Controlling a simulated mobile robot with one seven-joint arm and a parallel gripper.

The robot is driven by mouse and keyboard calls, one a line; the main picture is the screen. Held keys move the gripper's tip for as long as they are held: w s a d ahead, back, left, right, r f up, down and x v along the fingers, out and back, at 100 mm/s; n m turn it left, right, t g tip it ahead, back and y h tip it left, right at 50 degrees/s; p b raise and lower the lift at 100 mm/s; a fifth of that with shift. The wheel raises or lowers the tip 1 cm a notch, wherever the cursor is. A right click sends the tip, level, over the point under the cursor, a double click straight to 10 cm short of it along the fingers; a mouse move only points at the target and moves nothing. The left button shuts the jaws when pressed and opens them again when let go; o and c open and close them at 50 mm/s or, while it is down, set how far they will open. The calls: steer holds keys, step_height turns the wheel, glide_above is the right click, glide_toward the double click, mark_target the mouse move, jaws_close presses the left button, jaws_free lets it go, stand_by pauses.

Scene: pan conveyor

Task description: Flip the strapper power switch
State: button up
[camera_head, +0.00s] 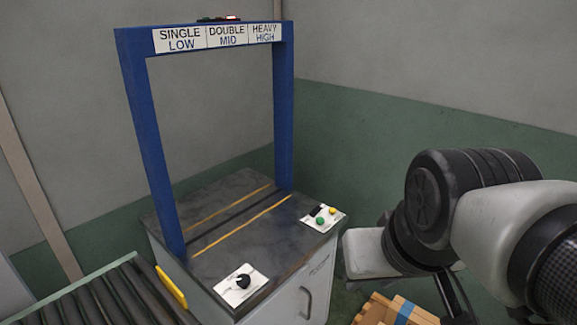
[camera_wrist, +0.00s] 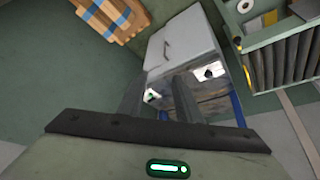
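The strapper is a blue arch (camera_head: 284,110) on a grey cabinet with a dark top (camera_head: 215,205). At its right corner is a white plate (camera_head: 334,221) with a small black switch (camera_head: 315,211), a green button (camera_head: 320,221) and a yellow button (camera_head: 332,211). A second white plate (camera_head: 232,296) at the front left carries a black knob (camera_head: 243,281). Neither plate is labelled legibly, and which part is the power switch I cannot tell. In the wrist view my gripper (camera_wrist: 160,84) is open and empty, with the green-button plate (camera_wrist: 151,96) showing between its fingers, apart from them.
A roller conveyor (camera_head: 105,300) with a yellow guide (camera_head: 171,287) meets the cabinet at left. Wooden pieces with a blue strap (camera_head: 395,310) lie low at the right. The cabinet door has a handle (camera_head: 305,301). The arch encloses the back of the top.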

steer(key=shift+c, duration=0.2)
